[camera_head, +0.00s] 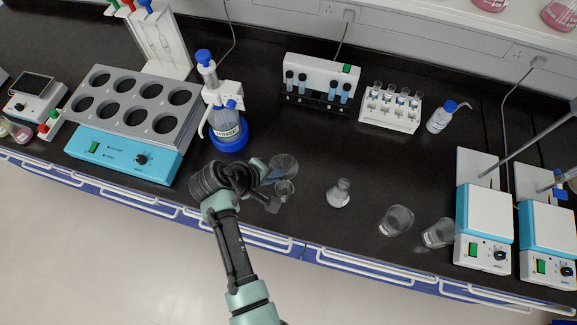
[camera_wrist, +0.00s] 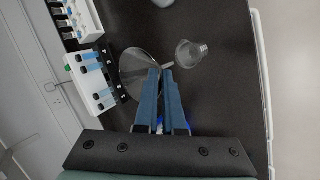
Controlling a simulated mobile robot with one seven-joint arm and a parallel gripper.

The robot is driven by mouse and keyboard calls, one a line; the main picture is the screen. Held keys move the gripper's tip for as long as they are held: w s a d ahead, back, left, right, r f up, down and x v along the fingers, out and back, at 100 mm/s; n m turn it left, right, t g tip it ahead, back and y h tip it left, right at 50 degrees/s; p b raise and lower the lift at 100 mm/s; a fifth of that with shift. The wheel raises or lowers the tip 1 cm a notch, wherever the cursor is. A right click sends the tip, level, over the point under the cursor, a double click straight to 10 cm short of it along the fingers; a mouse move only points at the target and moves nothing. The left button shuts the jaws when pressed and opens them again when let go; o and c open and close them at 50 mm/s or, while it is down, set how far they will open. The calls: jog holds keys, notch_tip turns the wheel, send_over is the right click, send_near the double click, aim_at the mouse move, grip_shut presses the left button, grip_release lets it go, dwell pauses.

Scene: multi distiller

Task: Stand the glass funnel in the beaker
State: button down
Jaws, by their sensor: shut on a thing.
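My gripper (camera_head: 274,178) is over the middle of the bench, with its blue fingers (camera_wrist: 164,70) shut on the glass funnel. The clear funnel (camera_wrist: 134,66) shows its wide cone to the left of the fingertips, with its narrow part between them. In the head view the funnel (camera_head: 285,163) appears just beyond the fingers. A small clear glass vessel (camera_head: 286,190) stands in front of the funnel, close to my gripper, apart from it in the wrist view (camera_wrist: 188,54). Two larger clear beakers (camera_head: 397,221) (camera_head: 438,234) stand farther right. Which beaker is meant is unclear.
A conical flask (camera_head: 339,194) stands between my gripper and the larger beakers. A blue-based bottle (camera_head: 228,130) and heating block (camera_head: 130,150) are left. Tube racks (camera_head: 320,75) (camera_head: 389,112) stand behind, hotplates (camera_head: 485,215) right. Bare bench lies around the flask.

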notch_tip(320, 180, down, 5)
jog(key=b, duration=0.5)
jog(key=shift+f, duration=0.2)
jog(key=shift+d, duration=0.1)
dwell(1.3)
jog(key=shift+f+b, duration=1.65)
jog(key=shift+f, duration=0.85)
dwell(0.6)
jog(key=c, duration=1)
grip_release()
jog(key=shift+s, duration=0.1)
jog(key=shift+o, duration=0.2)
jog(key=shift+s+f, duration=0.1)
